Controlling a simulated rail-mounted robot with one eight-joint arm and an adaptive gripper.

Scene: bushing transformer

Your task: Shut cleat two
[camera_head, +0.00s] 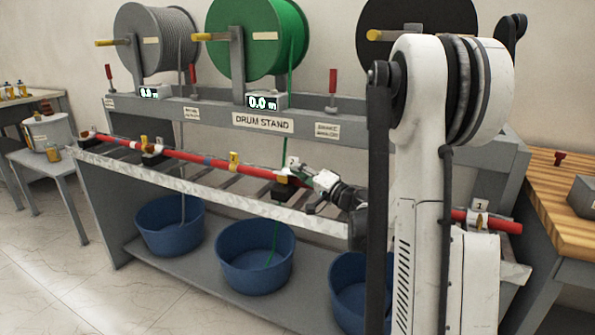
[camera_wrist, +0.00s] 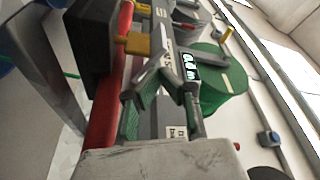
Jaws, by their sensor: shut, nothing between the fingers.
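Cleat two (camera_head: 281,191) appears as a dark block with a yellow part on the red bar (camera_head: 190,157), beside a small tag that seems to read 2. My gripper (camera_head: 301,172) is shut and empty, right at this cleat on its right side. In the wrist view, my gripper (camera_wrist: 163,62) has its green-padded fingers beside the red bar (camera_wrist: 103,118). A black block (camera_wrist: 88,40) with a yellow knob (camera_wrist: 133,43), likely the cleat, is left of the fingertips. I cannot tell whether the fingers touch it or whether the cleat is open.
The drum stand (camera_head: 262,122) runs behind the bar, with a grey drum (camera_head: 158,40) and a green drum (camera_head: 255,45). A green line hangs past the bar into a blue tub (camera_head: 254,258). Other yellow-topped fittings sit along the bar. A wooden bench (camera_head: 560,200) stands at right.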

